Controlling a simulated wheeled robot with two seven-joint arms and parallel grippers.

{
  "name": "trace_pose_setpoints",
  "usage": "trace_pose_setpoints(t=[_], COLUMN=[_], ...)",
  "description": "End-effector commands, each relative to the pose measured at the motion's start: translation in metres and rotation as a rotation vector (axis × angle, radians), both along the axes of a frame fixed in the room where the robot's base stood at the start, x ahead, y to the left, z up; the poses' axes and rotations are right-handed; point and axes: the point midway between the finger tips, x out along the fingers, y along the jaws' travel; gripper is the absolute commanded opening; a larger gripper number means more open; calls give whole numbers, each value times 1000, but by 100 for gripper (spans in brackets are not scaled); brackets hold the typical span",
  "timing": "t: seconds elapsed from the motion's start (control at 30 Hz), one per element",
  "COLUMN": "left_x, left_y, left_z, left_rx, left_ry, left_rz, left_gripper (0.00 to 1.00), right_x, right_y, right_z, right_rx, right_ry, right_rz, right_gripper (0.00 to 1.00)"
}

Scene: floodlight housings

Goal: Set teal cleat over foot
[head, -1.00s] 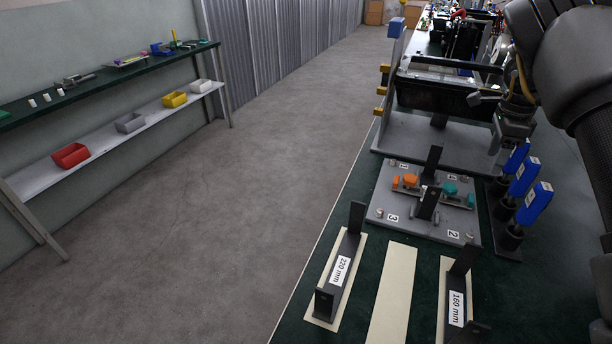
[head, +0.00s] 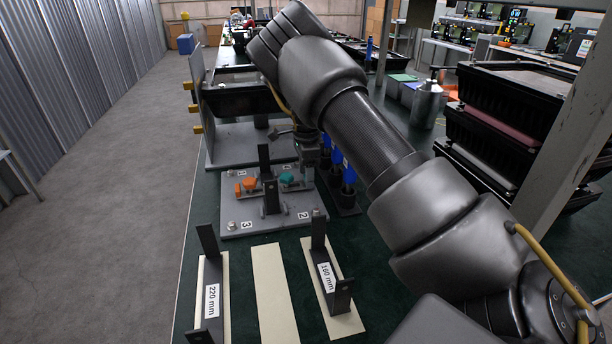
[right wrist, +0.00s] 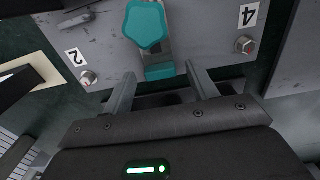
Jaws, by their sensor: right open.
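A teal cleat shows on the grey fixture plate (head: 238,210) in the head view (head: 289,179), partly hidden by my right arm. In the right wrist view its teal star-shaped knob (right wrist: 147,26) sits at the top, and a teal end block (right wrist: 160,72) lies nearer, joined by a metallic strip. My right gripper (right wrist: 160,84) is open, its two fingers pointing at the plate on either side of the teal end block. I cannot tell whether they touch it. In the head view the gripper (head: 307,176) is small and mostly hidden. The foot cannot be told clearly. My left gripper is not in view.
An orange cleat (head: 246,186) and dark uprights (head: 270,192) stand on the same plate. Blue-handled tools (head: 348,170) stand just right. Labelled 220 mm (head: 212,300) and 160 mm (head: 327,276) brackets lie in front. A black housing (head: 236,97) stands behind.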

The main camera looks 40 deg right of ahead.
Motion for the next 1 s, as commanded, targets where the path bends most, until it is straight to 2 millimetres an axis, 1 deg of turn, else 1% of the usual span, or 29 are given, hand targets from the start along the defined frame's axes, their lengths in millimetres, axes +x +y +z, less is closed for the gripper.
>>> trace_pose_setpoints(t=[0.03, 0.13, 0.4, 0.83, 0.87, 1.0], left_x=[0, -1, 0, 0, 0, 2], left_y=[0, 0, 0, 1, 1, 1], left_z=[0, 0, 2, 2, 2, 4], left_rx=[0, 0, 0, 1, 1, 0], left_ry=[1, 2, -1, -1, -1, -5], left_rz=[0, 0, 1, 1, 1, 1], left_gripper=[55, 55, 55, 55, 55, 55], right_x=[0, 0, 0, 0, 0, -4], right_y=[0, 0, 0, 0, 0, -3], right_z=[-4, -8, -9, -9, -9, -8], right_rx=[0, 1, 1, 1, 1, 0], right_ry=[1, 0, 0, 0, 0, 1], right_rz=[0, 1, 1, 0, 0, -10], right_gripper=[58, 58, 58, 2, 0, 0])
